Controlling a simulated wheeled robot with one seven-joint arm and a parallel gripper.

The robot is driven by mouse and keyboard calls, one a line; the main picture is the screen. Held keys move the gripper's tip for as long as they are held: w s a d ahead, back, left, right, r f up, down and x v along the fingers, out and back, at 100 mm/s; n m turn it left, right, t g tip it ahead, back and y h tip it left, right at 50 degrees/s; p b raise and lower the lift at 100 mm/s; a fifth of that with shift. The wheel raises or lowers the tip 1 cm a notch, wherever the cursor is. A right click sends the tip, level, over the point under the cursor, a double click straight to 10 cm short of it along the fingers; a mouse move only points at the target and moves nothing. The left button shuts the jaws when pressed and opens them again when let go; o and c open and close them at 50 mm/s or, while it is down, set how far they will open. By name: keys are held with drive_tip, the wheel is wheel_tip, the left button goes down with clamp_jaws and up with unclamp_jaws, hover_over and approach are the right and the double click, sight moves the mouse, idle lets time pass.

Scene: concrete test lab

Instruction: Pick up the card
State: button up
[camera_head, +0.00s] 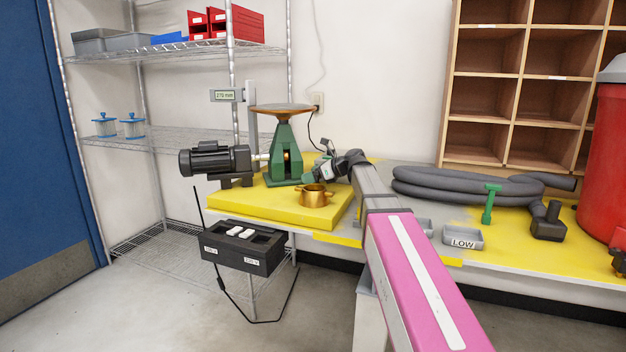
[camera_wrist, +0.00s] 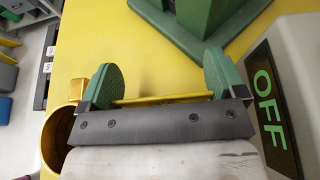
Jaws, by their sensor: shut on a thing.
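My gripper (camera_head: 309,178) is over the yellow slab, just in front of the green stand and behind the brass pot. In the wrist view, the green finger pads of my gripper (camera_wrist: 161,78) stand wide apart. A thin yellow strip (camera_wrist: 163,99) spans the gap and meets both pads; it looks like the card seen edge-on. Its face is hidden, and in the head view I cannot make the card out. The strip appears to be held above the yellow slab (camera_wrist: 150,40), but its height is hard to judge.
The brass pot (camera_head: 316,194) is close to my gripper. The green stand (camera_head: 285,158) with a round brown top is behind it. A dark motor (camera_head: 213,160) stands left. An OFF sign (camera_wrist: 268,108) is at the wrist view's right. Grey hose (camera_head: 465,186) lies on the table's right.

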wheel_tip(320, 180, up, 3)
drive_tip(key=shift+f, duration=0.1)
drive_tip(key=s+a+r, duration=0.7)
drive_tip(key=a, duration=0.2)
drive_tip(key=shift+s, duration=0.35)
